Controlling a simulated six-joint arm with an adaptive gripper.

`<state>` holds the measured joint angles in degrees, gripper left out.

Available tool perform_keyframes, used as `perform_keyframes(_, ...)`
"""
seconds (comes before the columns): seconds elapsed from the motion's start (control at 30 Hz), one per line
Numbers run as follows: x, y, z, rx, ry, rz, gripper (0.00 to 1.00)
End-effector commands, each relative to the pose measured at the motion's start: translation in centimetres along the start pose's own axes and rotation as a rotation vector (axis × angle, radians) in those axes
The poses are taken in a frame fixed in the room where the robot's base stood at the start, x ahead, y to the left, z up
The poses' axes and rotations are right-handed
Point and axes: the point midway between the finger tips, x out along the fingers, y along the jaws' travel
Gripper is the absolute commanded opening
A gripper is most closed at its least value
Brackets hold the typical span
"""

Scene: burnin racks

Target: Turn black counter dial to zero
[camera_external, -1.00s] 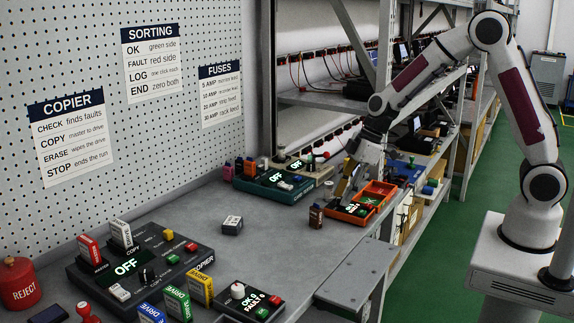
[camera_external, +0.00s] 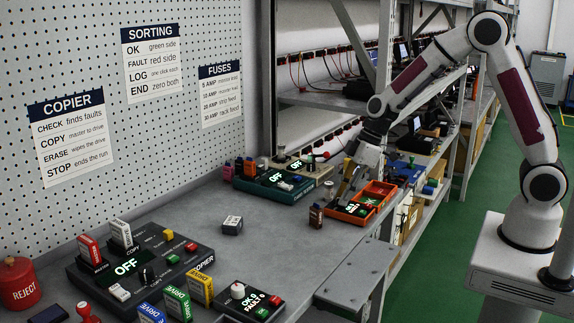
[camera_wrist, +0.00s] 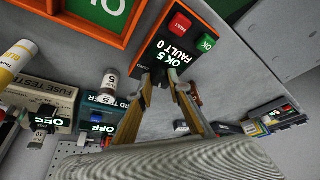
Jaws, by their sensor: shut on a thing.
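An orange-edged counter (camera_wrist: 198,22) fills the top middle of the wrist view; its black face reads OK 5, FAULT 0. It also shows in the external view (camera_external: 346,216). My gripper (camera_wrist: 166,77) is down at this counter's face, its fingers shut on a small dark dial (camera_wrist: 160,73) just beside the readout; the fingers hide most of it. In the external view my gripper (camera_external: 342,198) reaches down onto the same counter. A separate black counter (camera_external: 250,301) with a white dial (camera_external: 238,290) stands at the front of the bench, reading OK 0, FAULT 0.
An orange two-part tray (camera_external: 378,190) adjoins the counter. A teal tester (camera_external: 275,184) and a beige fuse tester (camera_wrist: 40,108) stand close by, both reading OFF. The copier (camera_external: 135,270) is nearer; the bench middle is mostly clear.

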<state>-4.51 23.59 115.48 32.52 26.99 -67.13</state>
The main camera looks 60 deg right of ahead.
Motion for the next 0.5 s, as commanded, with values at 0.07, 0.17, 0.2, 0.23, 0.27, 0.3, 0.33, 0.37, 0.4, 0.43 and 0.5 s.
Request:
perform_keyframes(0.07, -0.02, 0.08, 0.00, 0.010, 0.001, 0.007, 0.00)
perform_keyframes(0.17, -0.01, 0.04, 0.02, 0.028, 0.000, 0.014, 0.00)
perform_keyframes(0.2, -0.01, 0.03, 0.02, 0.038, 0.000, 0.017, 0.00)
perform_keyframes(0.23, -0.01, 0.02, 0.03, 0.045, 0.000, 0.020, 0.00)
perform_keyframes(0.27, 0.00, 0.01, 0.03, 0.053, 0.000, 0.023, 0.00)
perform_keyframes(0.3, -0.01, 0.01, 0.02, 0.063, 0.000, 0.028, 0.00)
perform_keyframes(0.33, 0.00, 0.00, 0.02, 0.072, 0.000, 0.032, 0.00)
perform_keyframes(0.37, -0.01, -0.01, 0.02, 0.080, 0.000, 0.035, 0.00)
perform_keyframes(0.4, 0.00, -0.04, 0.01, 0.092, 0.000, 0.040, 0.00)
perform_keyframes(0.43, -0.01, -0.06, -0.01, 0.102, 0.000, 0.043, 0.00)
perform_keyframes(0.5, -0.01, -0.07, -0.04, 0.124, 0.001, 0.053, 0.00)
